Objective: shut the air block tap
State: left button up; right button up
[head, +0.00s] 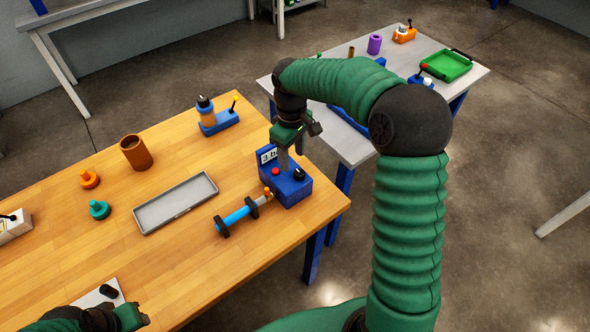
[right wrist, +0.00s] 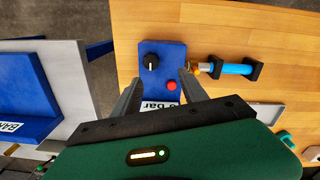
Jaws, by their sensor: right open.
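The air block (head: 291,193) is a blue box at the right end of the wooden table, with a "bar" display, a red button (head: 275,171) and a black knob-like tap (head: 299,174). In the right wrist view the block (right wrist: 176,56) lies between and beyond my fingers. There the black tap (right wrist: 150,62) shows a pale mark, and the red button (right wrist: 171,85) is nearer me. My right gripper (head: 291,153) is open and empty over the block, apart from the tap; its fingers also show in the wrist view (right wrist: 160,82). My left gripper (head: 126,318) is at the bottom left; its jaw opening is unclear.
A blue cylinder with a brass end (head: 238,215) lies in black holders beside the block. A grey tray (head: 150,219), brown cup (head: 136,155) and bottle stand (head: 219,124) are farther left. A grey table (head: 351,148) with a green tray (head: 447,66) stands behind on the right.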

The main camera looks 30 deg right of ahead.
aim_at(302, 170)
jog(key=f, duration=0.3)
jog(key=d+f, duration=0.1)
jog(key=shift+s+f, duration=0.2)
jog(key=shift+s, duration=0.05)
jog(key=shift+s+d+f, duration=0.1)
jog(key=shift+d+f, duration=0.35)
jog(key=shift+f, duration=0.15)
jog(key=shift+d+f, duration=0.4)
jog(key=shift+f, duration=0.2)
jog(key=shift+d+f, duration=0.25)
jog(key=shift+f, duration=0.05)
jog(key=shift+a+r, duration=0.15)
jog(key=shift+a, duration=0.45)
jog(key=shift+c, duration=0.4)
jog(key=shift+a+r, duration=0.1)
jog(key=shift+a, duration=0.25)
jog(key=c, duration=0.5)
jog(key=shift+d, duration=0.25)
jog(key=c, duration=0.5)
jog(key=shift+d, duration=0.25)
grip_shut()
pick_arm(q)
jog(key=shift+s+d, duration=0.25)
jog(key=shift+d, duration=0.3)
